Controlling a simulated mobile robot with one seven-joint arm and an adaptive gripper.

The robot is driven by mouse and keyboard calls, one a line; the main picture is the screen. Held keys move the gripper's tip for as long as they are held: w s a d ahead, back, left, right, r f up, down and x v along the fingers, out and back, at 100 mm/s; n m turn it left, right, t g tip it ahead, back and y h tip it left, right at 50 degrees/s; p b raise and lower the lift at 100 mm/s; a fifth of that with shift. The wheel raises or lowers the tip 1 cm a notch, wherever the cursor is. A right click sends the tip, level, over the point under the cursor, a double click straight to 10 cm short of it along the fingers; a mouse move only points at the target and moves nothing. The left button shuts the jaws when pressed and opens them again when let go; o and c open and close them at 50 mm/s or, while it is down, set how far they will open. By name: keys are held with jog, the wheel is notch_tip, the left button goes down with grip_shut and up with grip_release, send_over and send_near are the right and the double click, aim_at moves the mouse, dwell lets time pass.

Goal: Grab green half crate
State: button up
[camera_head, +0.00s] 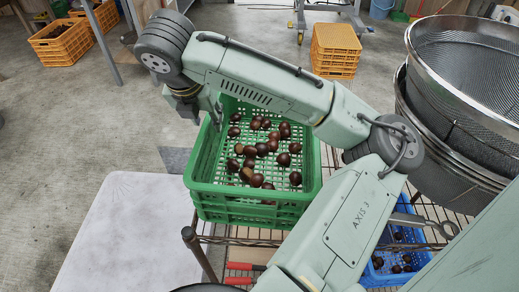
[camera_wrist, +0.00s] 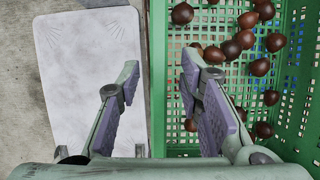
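The green half crate (camera_head: 255,205) stands on a wire rack in the middle of the head view, with several brown chestnuts (camera_head: 262,150) inside. In the wrist view its left wall (camera_wrist: 157,40) runs between my two fingers. My gripper (camera_wrist: 160,72) is open, with one purple-padded finger on the outer side of the wall and the other on the inner side. Whether either finger touches the wall cannot be told. In the head view my gripper (camera_head: 203,105) is at the crate's upper left rim, partly hidden by my arm.
A wire rack (camera_head: 225,240) bears the green crate; a blue crate (camera_head: 400,270) with chestnuts sits lower right. Large metal sieves (camera_head: 465,90) stand at the right. A white board (camera_head: 130,225) lies at left. Orange crates (camera_head: 335,50) stand behind on open floor.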

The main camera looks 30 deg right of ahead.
aim_at(210, 128)
jog(key=x, duration=0.2)
jog(key=p+x, duration=0.1)
jog(key=x, duration=0.2)
jog(key=shift+w+a+f, duration=0.15)
jog(key=shift+f, duration=0.2)
jog(key=shift+c, duration=0.2)
grip_shut()
jog(key=shift+r, duration=0.1)
dwell(0.5)
